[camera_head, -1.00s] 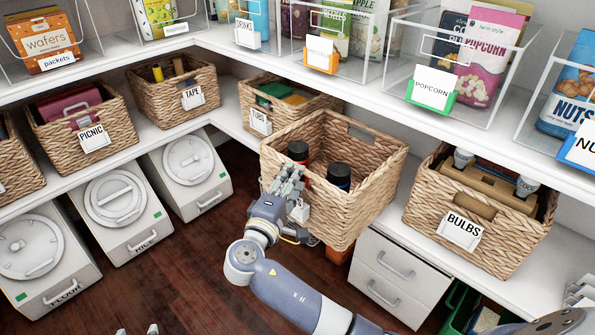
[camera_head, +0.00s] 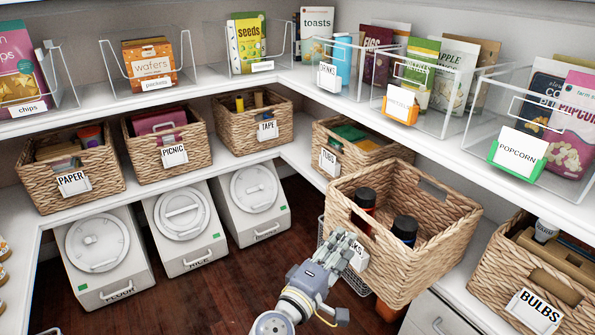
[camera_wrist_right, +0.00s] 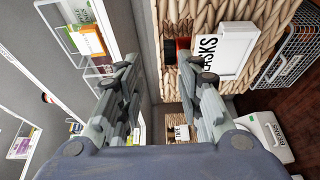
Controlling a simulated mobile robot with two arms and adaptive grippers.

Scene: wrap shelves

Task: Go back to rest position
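My right gripper (camera_head: 343,245) is at the front left side of a wicker basket (camera_head: 440,250) with dark-capped bottles inside. In the right wrist view its two fingers (camera_wrist_right: 163,72) stand wide apart with nothing clamped between them. The basket's woven wall (camera_wrist_right: 225,15) and white label (camera_wrist_right: 222,50), partly reading "SKS", are close beyond the right-hand finger; whether they touch, I cannot tell. A small grey tip at the bottom left of the head view may be my left gripper (camera_head: 48,331); the rest is cut off.
The bottle basket overhangs the lower shelf edge. The BULBS basket (camera_head: 537,302) is to its right and the TUBS basket (camera_head: 350,148) behind it. White bins (camera_head: 103,258) stand under the left shelf. A clear POPCORN bin (camera_head: 482,150) is on the upper shelf. Dark floor is open at lower left.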

